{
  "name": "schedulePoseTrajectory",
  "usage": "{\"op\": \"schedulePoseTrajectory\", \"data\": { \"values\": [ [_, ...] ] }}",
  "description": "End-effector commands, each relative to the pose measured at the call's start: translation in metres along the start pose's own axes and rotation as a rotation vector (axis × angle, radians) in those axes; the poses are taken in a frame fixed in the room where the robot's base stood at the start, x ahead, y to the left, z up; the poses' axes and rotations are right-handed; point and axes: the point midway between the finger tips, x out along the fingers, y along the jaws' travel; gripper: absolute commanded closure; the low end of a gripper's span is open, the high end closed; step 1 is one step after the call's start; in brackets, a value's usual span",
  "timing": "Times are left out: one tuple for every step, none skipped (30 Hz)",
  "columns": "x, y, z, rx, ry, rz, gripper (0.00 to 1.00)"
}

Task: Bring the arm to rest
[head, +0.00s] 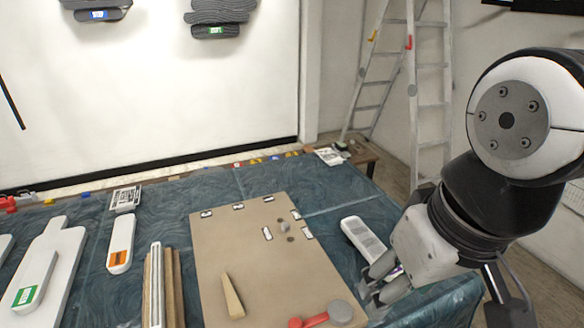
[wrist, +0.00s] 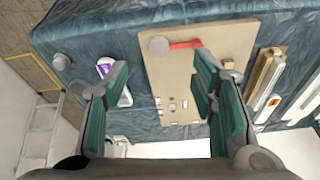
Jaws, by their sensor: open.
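My gripper (head: 376,284) hangs over the right part of the blue-covered table, beside the right edge of a tan board (head: 215,250). In the wrist view my gripper (wrist: 160,82) has its two fingers wide apart, with nothing held between them. The tan board (wrist: 163,85) shows beyond and between the fingers. A white ridged piece (head: 364,238) lies on the cloth just behind the gripper in the head view. My arm reaches in from the right, bent down toward the table.
On the board lie a red-handled tool with a grey disc (head: 341,311) and a wooden wedge (head: 233,296). White pieces with orange (head: 121,243) and green (head: 36,282) labels lie left, near wooden strips (head: 174,290). A ladder (head: 432,95) stands behind right. Cloth beyond the board is mostly clear.

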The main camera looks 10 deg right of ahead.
Motion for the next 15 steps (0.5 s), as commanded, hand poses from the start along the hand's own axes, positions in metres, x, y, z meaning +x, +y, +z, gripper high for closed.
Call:
{"op": "schedulePoseTrajectory", "data": {
  "values": [
    [0.0, 0.0, 0.0, 0.0, 0.0, 0.0, 0.48],
    [0.0, 0.0, 0.0, 0.0, 0.0, 0.001, 0.48],
    [0.0, 0.0, -0.001, 0.0, 0.0, 0.001, 0.48],
    [-0.001, 0.0, -0.001, 0.0, 0.001, 0.001, 0.48],
    [-0.002, 0.0, -0.001, 0.0, 0.003, 0.001, 0.48],
    [-0.006, 0.0, -0.002, 0.0, 0.008, 0.002, 0.48],
    [-0.01, 0.0, -0.002, -0.001, 0.014, 0.003, 0.48],
    [-0.015, 0.0, -0.003, -0.001, 0.021, 0.003, 0.48],
    [-0.024, 0.001, -0.005, -0.002, 0.033, 0.005, 0.48],
    [-0.03, 0.001, -0.006, -0.003, 0.045, 0.006, 0.48],
    [-0.037, 0.001, -0.008, -0.003, 0.057, 0.007, 0.48],
    [-0.045, 0.001, -0.009, -0.004, 0.071, 0.009, 0.48],
    [-0.051, 0.001, -0.011, -0.005, 0.082, 0.009, 0.48],
    [-0.056, 0.001, -0.012, -0.006, 0.091, 0.01, 0.48],
    [-0.061, 0.001, -0.013, -0.006, 0.102, 0.011, 0.48]
  ]
}}
